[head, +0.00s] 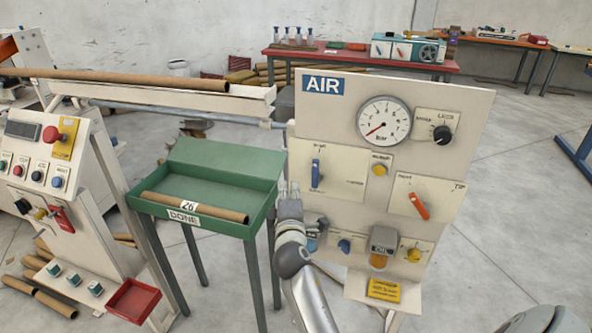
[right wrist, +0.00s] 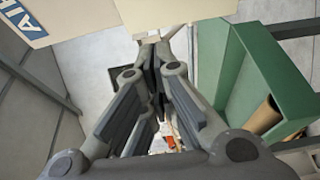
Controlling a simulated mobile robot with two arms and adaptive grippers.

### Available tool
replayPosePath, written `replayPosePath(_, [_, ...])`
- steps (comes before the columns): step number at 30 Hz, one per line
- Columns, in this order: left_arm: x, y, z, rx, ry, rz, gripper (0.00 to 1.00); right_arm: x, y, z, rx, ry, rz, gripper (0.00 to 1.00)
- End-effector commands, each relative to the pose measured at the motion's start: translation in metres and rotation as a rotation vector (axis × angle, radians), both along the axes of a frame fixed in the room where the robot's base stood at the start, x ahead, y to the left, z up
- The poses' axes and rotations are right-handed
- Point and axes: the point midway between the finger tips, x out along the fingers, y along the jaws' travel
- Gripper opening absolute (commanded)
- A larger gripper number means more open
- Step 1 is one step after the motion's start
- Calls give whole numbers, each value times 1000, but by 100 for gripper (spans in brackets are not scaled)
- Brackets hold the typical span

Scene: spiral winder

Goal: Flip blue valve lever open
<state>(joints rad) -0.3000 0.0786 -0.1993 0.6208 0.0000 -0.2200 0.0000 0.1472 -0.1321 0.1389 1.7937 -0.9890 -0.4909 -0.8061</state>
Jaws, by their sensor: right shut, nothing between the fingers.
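The blue valve lever (head: 315,173) stands upright on the left part of the cream AIR panel (head: 335,107). My right gripper (head: 288,188) is shut and empty, with its fingers pointing up at the panel's left edge, left of and slightly below the lever. The fingers appear apart from the lever, though the depth gap is hard to judge. In the right wrist view the closed fingertips (right wrist: 155,52) are near the panel's edge, and the lever does not show there. My left gripper is not in view.
A green tray table (head: 228,155) marked DONE holds a cardboard tube (head: 165,200) just left of my right gripper. The panel also carries a pressure gauge (head: 384,120), a black knob (head: 441,134) and an orange lever (head: 419,205). A control console (head: 40,150) stands at the left.

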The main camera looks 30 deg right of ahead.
Motion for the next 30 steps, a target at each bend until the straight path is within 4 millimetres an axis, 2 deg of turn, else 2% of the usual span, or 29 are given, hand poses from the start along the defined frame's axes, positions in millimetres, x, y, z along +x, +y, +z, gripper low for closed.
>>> replayPosePath(8, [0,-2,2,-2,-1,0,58,11,-6,0,0,0,0,0])
replayPosePath(24, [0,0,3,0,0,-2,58,89,-51,0,2,0,1,0])
replayPosePath(26, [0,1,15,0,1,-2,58,78,-59,3,2,3,0,0])
replayPosePath(30, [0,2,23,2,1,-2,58,64,-69,2,1,2,1,0])
